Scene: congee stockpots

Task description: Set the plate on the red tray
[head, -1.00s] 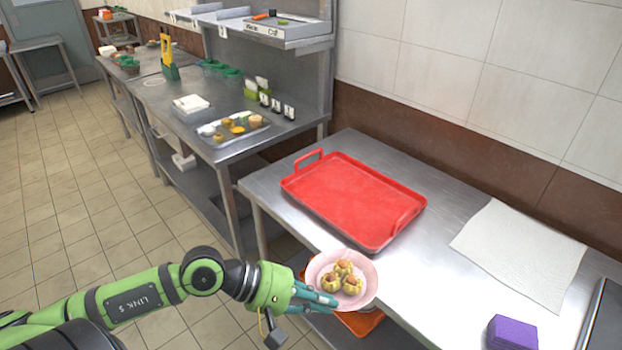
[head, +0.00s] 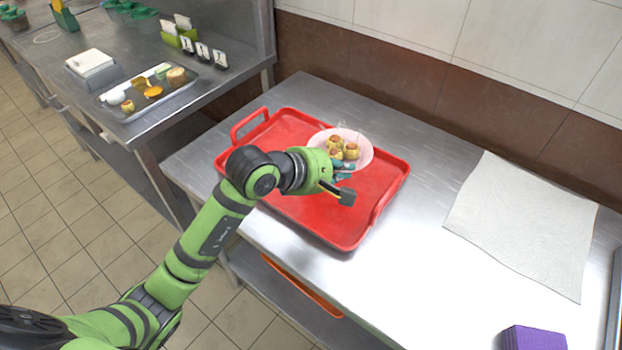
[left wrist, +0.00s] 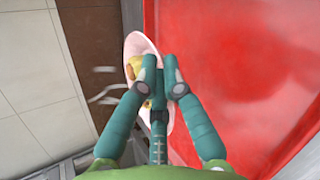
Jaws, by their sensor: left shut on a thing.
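The pink plate (head: 358,149) holds several small yellow-brown dumplings (head: 342,150). My left gripper (head: 340,168) is shut on the near rim of the plate. In the head view the plate appears over the far part of the red tray (head: 310,213); I cannot tell whether it touches. In the left wrist view the plate (left wrist: 134,42) is seen steeply from the side between the fingers (left wrist: 160,88), with the red tray (left wrist: 240,60) to the right. My right gripper is not in view.
The tray lies on a steel table (head: 415,235) with a white cloth (head: 525,222) and a purple block (head: 533,338) to the right. A tiled wall (head: 400,80) stands behind. Another steel counter with a food tray (head: 150,92) is at the left. An orange object (head: 300,285) is below the table.

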